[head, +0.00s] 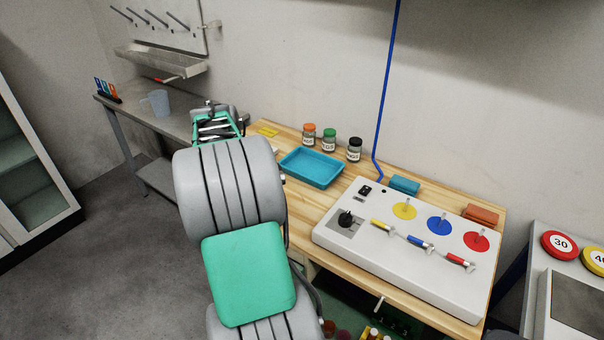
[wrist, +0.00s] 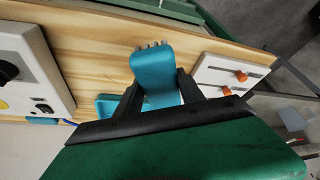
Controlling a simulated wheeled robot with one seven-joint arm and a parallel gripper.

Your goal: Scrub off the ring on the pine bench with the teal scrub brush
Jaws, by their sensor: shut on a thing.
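In the wrist view, my gripper (wrist: 160,82) is shut on the teal scrub brush (wrist: 153,64), with one black finger on each side of it. The brush's pale bristles show at its far end, over the pine bench (wrist: 92,45). I cannot tell whether the bristles touch the wood. The pine bench (head: 298,217) also shows in the head view, where my arm covers its left part and hides the gripper and brush. I cannot make out the ring in either view.
A teal tray (head: 312,168) and several jars (head: 329,140) stand behind my arm's right side. A white control panel (head: 400,256) fills the bench's right part. Teal (head: 404,185) and orange (head: 481,214) blocks lie behind it. A white unit with orange knobs (wrist: 229,76) is near the brush.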

